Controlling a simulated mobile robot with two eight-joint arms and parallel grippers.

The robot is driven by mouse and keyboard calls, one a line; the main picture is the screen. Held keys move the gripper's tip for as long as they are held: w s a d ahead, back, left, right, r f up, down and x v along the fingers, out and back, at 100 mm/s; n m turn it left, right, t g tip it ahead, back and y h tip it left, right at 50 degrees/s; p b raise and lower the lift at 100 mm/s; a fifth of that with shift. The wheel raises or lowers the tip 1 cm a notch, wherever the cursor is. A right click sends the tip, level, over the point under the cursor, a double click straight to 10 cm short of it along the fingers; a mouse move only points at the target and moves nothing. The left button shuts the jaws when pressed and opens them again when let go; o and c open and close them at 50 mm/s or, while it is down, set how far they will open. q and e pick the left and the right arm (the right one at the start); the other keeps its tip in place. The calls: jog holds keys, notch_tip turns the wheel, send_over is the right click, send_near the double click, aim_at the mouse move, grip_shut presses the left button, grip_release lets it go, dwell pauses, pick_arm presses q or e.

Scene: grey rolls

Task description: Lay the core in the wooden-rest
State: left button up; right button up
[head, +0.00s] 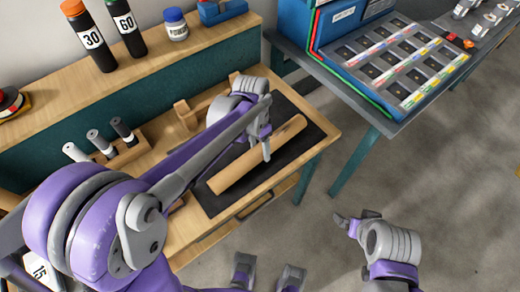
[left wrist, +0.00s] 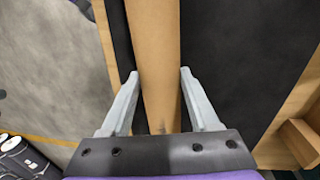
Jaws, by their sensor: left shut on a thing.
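The core is a brown cardboard tube (head: 250,165) lying slantwise along the black mat (head: 214,201); I cannot tell whether it touches the mat. My left gripper (head: 266,150) is shut on the core near its middle, one finger on each side in the left wrist view (left wrist: 158,95). The wooden-rest (head: 186,115), with pale upright pieces, stands on the bench behind the mat, partly hidden by my left arm; what looks like part of it shows at the right edge of the left wrist view (left wrist: 303,138). My right gripper (head: 353,222) hangs over the floor, its finger gap unclear.
A wooden holder with several small cylinders (head: 122,152) stands left on the bench. Bottles (head: 90,36) and a jar (head: 175,24) stand on the raised shelf behind. A blue-framed table (head: 388,68) with trays is at the right. Open floor (head: 450,190) lies between.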

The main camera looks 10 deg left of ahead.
aim_at(258, 146)
pick_arm(q)
jog(key=r, duration=0.8)
jog(key=shift+w+a+r+p, duration=0.25)
jog(key=shift+a+p, duration=0.1)
jog(key=shift+p, duration=0.05)
jog(key=w+a+r+t+y, duration=0.1)
jog(key=w+a+t+y, duration=0.1)
jog(key=w+a, duration=0.3)
jog(key=w+a+r+t+y+p, duration=0.1)
jog(key=w+a+r+t+y, duration=0.1)
jog(key=a, duration=0.5)
jog(key=w+a+r+t+y, duration=0.1)
jog(key=w+a+t+y, duration=0.2)
jog(key=w+a+y, duration=0.2)
jog(key=w+a, duration=0.1)
jog(key=w, duration=0.1)
jog(key=shift+w+a+r+m+y+p, duration=0.3)
jog(key=shift+w+a+m, duration=0.1)
notch_tip(258, 146, down, 8)
jog(key=b, duration=0.5)
jog(key=shift+f, duration=0.2)
jog(key=o, duration=1.5)
